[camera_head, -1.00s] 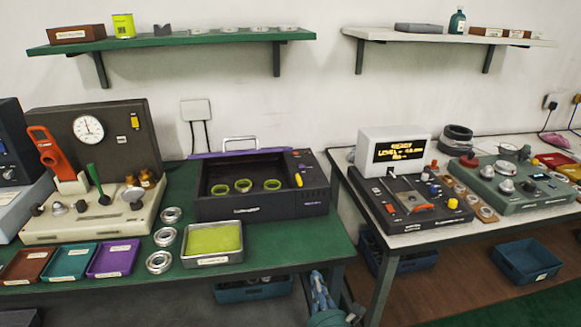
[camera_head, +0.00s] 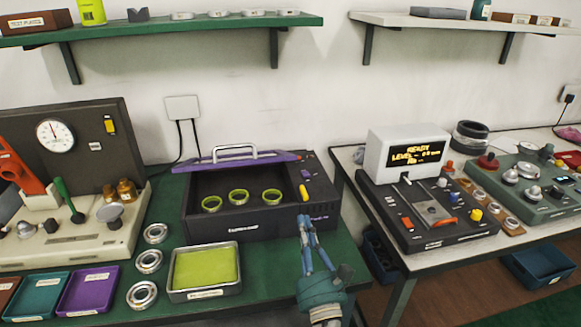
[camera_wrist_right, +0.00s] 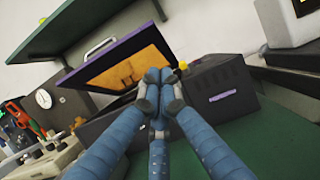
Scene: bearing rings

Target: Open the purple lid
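The purple lid (camera_head: 190,165) with a silver handle (camera_head: 235,150) stands raised along the back of the dark box (camera_head: 215,229). The wrist view shows the lid (camera_wrist_right: 88,70) tilted up with its orange inner face towards me. The box is open at the top, and green rings (camera_head: 238,197) show inside. My right gripper (camera_head: 304,218) is in front of the box's right end, with its fingers pointing up at it. In the wrist view its blue fingers (camera_wrist_right: 157,85) come together with nothing visible between them. My left gripper is not in view.
A gauge machine (camera_head: 80,170) stands left. A display unit (camera_head: 405,155) stands on the right table. A shelf (camera_head: 160,30) hangs above.

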